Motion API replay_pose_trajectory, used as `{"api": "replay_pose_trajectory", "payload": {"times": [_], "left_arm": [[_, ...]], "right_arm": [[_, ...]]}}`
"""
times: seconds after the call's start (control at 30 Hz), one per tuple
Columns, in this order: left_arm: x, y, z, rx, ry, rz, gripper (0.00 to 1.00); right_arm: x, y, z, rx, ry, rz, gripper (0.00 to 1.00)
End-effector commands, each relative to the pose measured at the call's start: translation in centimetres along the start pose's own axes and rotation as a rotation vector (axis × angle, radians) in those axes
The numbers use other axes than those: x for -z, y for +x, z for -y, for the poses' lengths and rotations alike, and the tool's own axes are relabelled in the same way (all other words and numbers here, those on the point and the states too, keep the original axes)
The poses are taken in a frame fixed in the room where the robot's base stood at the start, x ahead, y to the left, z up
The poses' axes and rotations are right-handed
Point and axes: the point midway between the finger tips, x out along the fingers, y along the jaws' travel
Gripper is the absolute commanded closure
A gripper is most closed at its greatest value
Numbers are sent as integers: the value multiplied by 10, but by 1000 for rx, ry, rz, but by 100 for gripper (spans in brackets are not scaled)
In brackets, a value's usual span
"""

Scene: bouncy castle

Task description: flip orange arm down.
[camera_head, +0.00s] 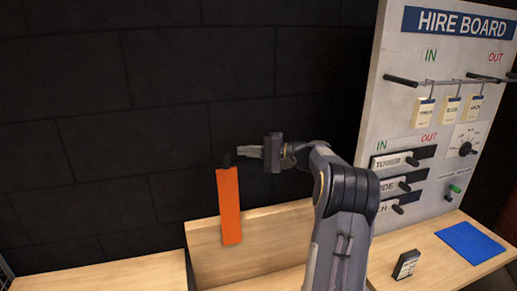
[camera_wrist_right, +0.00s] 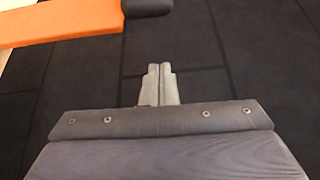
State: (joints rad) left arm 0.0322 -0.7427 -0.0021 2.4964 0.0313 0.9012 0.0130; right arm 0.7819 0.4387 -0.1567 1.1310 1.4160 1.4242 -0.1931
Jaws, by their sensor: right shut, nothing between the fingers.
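The orange arm (camera_head: 229,206) is a flat bar that hangs nearly upright in the head view, in front of the black wall and the wooden box. A small dark piece sits at its top end. In the wrist view the orange arm (camera_wrist_right: 60,22) runs across the top left, with a dark cylinder at its end. My left gripper is not in view.
A white hire board (camera_head: 395,120) with pegs, tags, sliders and a dial stands at the right. A wooden counter (camera_head: 435,262) holds a blue mat (camera_head: 470,243) and a small black block (camera_head: 406,264). A wooden box (camera_head: 270,228) stands behind the orange arm. The black wall (camera_head: 100,120) is bare.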

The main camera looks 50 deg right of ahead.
Motion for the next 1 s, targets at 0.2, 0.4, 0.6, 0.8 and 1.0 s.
{"api": "replay_pose_trajectory", "payload": {"times": [0.2, 0.4, 0.6, 0.8, 1.0], "left_arm": [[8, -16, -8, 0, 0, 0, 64], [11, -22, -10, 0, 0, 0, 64], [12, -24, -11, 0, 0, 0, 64], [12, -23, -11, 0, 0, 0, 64], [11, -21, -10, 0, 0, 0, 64]], "right_arm": [[-4, 42, 4, 0, 1, 1, 100], [-28, 30, 2, -1, 2, -1, 100], [-37, 27, 0, -1, 1, -1, 100], [-38, 27, 0, 0, 0, 0, 100], [-38, 27, -1, 2, -3, -1, 100]]}}
